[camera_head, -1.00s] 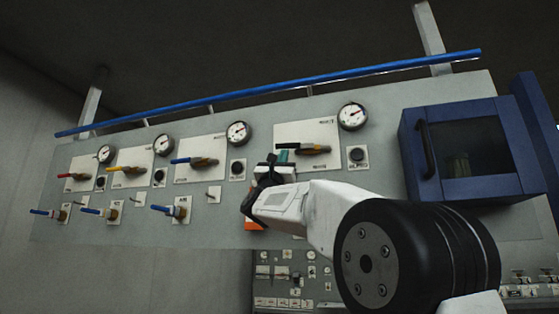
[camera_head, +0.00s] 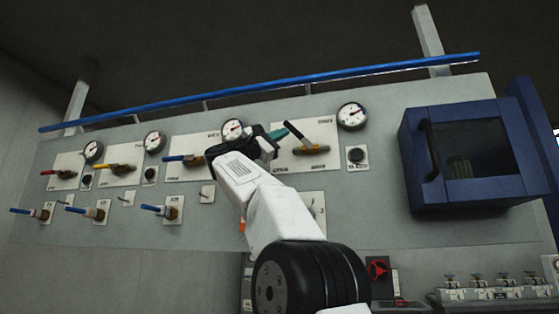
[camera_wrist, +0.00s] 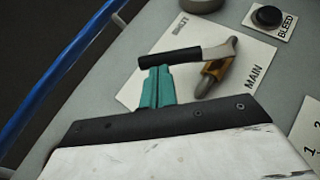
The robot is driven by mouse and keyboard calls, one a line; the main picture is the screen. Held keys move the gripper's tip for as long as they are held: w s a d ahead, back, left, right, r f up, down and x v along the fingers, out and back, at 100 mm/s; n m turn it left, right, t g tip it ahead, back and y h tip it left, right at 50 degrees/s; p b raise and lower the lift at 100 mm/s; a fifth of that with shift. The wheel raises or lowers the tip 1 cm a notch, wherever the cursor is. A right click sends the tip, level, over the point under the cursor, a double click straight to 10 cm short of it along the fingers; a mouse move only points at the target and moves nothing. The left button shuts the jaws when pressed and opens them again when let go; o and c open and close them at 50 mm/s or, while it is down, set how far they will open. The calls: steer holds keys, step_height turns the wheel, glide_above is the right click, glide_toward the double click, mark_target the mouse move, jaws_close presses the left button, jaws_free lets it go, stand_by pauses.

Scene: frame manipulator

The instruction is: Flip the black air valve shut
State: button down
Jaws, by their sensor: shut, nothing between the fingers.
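The black-handled valve (camera_head: 298,134) sits on a white plate marked MAIN, at the right of the valve row. Its handle slants up and to the left from a brass body (camera_head: 312,150). In the wrist view the black handle (camera_wrist: 170,57) lies across the tips of my gripper's teal fingers. My gripper (camera_head: 284,129) is shut and empty, with its fingertips at the free end of the handle, seemingly touching it from the side.
A pressure gauge (camera_head: 352,116) and a BLEED button (camera_head: 356,155) are right of the valve. A blue-handled valve (camera_head: 185,158) is to the left, close to my wrist. A blue rail (camera_head: 260,91) runs above. A blue cabinet (camera_head: 475,150) stands at the right.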

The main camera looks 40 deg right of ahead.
steer(key=s+r, duration=0.1)
steer(key=d+r, duration=0.1)
steer(key=shift+s+d+r, duration=0.3)
steer(key=shift+s, duration=0.05)
steer(key=shift+s+d+r, duration=0.55)
steer(key=shift+s+r, duration=0.25)
steer(key=shift+s, duration=0.05)
glide_toward(288, 126)
steer(key=s+d+r, duration=0.2)
steer(key=shift+s+d+r, duration=0.2)
steer(key=shift+d+r, duration=0.15)
steer(key=shift+d, duration=0.05)
stand_by(0.4)
